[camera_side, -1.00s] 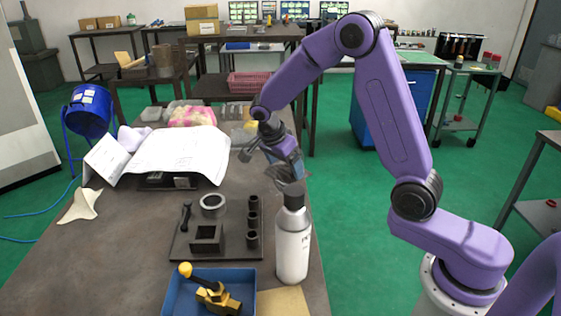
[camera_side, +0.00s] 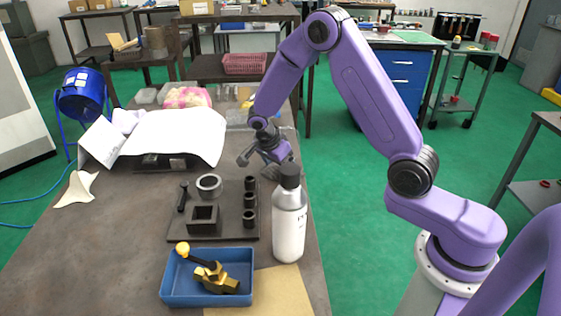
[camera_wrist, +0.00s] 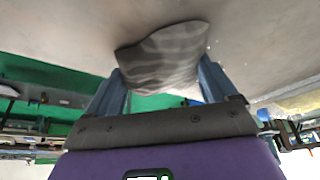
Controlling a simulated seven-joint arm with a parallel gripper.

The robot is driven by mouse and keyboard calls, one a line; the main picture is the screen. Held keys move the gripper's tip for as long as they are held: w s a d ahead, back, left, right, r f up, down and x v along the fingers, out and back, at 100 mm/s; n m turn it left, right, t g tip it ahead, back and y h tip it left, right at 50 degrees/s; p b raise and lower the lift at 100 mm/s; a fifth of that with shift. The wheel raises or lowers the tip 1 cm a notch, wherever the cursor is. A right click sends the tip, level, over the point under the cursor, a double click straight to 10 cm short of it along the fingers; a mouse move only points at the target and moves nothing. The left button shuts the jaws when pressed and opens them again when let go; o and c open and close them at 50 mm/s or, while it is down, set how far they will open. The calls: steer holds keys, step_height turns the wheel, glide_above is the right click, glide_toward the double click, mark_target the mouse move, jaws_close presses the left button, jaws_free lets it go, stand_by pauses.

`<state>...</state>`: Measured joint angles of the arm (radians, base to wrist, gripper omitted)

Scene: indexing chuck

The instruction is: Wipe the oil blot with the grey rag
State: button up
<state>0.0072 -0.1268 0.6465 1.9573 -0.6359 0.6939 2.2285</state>
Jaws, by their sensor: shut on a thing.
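My gripper (camera_wrist: 161,78) is shut on the grey rag (camera_wrist: 163,52), a dark grey striped cloth bunched between the two fingers in the wrist view. In the side view my gripper (camera_side: 270,152) is low over the right part of the bench (camera_side: 130,240), behind the white bottle. The rag is mostly hidden there by my gripper and the bottle. In the wrist view the rag is close to the grey bench top; I cannot tell whether it touches. I cannot make out the oil blot in either view.
The white bottle with a dark cap (camera_side: 289,222) stands near the right edge. A dark fixture plate (camera_side: 228,228) with rings and blocks lies left of it. A blue tray (camera_side: 170,298) holds a brass clamp (camera_side: 213,277). White paper (camera_side: 185,130) covers the back left.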

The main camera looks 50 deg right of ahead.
steer(key=shift+w+d+f, duration=0.2)
steer(key=shift+w+d, duration=0.1)
steer(key=shift+d, duration=0.1)
steer(key=shift+w+d, duration=3.2)
steer(key=shift+s+a, duration=3.85)
steer(key=shift+a, duration=0.05)
steer(key=shift+r, duration=4.15)
